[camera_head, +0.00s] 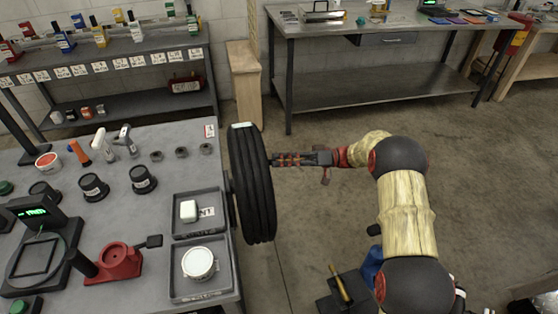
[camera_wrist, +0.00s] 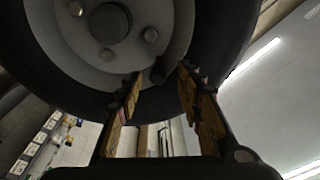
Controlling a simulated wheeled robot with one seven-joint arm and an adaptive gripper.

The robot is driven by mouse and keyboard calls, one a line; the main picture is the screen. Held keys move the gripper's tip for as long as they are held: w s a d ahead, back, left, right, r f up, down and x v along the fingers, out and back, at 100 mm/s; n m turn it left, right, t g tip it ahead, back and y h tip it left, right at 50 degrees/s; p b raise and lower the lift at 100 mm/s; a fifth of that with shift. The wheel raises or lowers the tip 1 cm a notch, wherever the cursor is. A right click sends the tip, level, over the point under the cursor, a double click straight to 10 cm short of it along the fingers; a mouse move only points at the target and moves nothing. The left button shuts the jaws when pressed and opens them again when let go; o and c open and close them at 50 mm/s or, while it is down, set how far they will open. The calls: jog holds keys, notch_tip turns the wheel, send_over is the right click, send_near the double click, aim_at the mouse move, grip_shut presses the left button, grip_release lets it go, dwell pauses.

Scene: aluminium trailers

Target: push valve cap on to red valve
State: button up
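A black-tyred wheel (camera_head: 252,185) stands upright at the right edge of the left bench in the head view. The wrist view shows its grey hub (camera_wrist: 105,60) and tyre up close. My gripper (camera_head: 274,160) reaches the wheel from the right. In the wrist view its two fingers (camera_wrist: 160,72) are apart, with a gap between the tips. A small dark stub (camera_wrist: 157,74) on the wheel's rim shows between the fingertips. I cannot tell whether it is the valve, a cap or a nut. No red valve or separate valve cap can be made out.
The left bench (camera_head: 130,190) holds black caps, nuts, a red tool and two grey trays (camera_head: 200,215). A metal workbench (camera_head: 380,90) stands at the back, with a wooden stand (camera_head: 245,85) beside it. Floor is open to the right.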

jog(key=shift+d, duration=0.1)
jog(key=v, duration=1.1)
jog(key=shift+d, duration=0.4)
jog(key=shift+w, duration=0.1)
